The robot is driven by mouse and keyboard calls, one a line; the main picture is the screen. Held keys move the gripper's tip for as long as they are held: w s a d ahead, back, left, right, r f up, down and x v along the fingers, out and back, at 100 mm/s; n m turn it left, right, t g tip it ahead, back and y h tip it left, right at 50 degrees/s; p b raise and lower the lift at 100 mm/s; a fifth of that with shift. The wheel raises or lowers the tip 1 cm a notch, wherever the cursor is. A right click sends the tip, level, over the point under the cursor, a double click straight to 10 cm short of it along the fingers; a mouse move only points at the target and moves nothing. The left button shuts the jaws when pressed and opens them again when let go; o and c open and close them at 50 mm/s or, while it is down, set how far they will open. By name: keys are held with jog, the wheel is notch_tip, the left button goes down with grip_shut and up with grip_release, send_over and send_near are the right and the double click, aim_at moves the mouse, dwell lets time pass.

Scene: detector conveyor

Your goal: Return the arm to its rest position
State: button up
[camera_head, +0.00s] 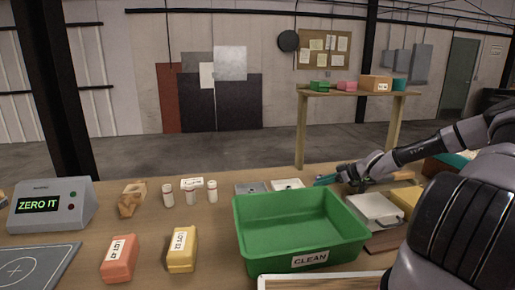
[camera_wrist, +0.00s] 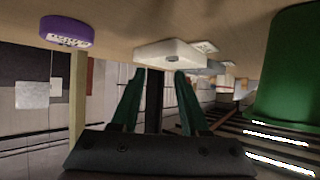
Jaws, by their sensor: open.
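My arm reaches in from the right in the head view, low over the right part of the table, and its near link covers the lower right corner. My gripper (camera_head: 326,180) is beyond the right rear side of the green CLEAN bin (camera_head: 262,228). In the wrist view, which looks upside down, the two green fingers of my gripper (camera_wrist: 160,76) stand apart with nothing between them. A white block-like thing (camera_wrist: 170,54) lies just beyond the fingertips. The green bin (camera_wrist: 286,75) fills the right side there.
A ZERO IT device (camera_head: 52,205) stands at left. A grey-white box (camera_head: 374,210) is under my arm. A purple labelled thing (camera_wrist: 67,33) shows in the wrist view.

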jog(key=shift+s+a+r+g+h, duration=0.2)
jog(key=shift+s+a+r+g, duration=0.2)
jog(key=shift+s, duration=0.15)
jog(key=shift+s+a+r+g+h, duration=0.25)
jog(key=shift+s+r+g, duration=0.1)
jog(key=shift+s, duration=0.2)
jog(key=s+r+m+h, duration=0.4)
jog(key=s+r, duration=0.5)
jog(key=r, duration=0.4)
jog(key=s+r+m+h, duration=0.35)
jog(key=s+r, duration=0.45)
jog(key=r, duration=0.5)
jog(key=s+r+m+t, duration=0.1)
jog(key=s+r+m, duration=0.3)
jog(key=s+r, duration=0.2)
jog(key=s+r+m+t, duration=0.1)
jog(key=s+r+m, duration=0.3)
jog(key=s, duration=0.6)
jog(key=shift+v, duration=0.9)
jog(key=shift+w+r+t, duration=0.1)
jog(key=shift+w+t, duration=0.05)
jog(key=shift+t, duration=0.1)
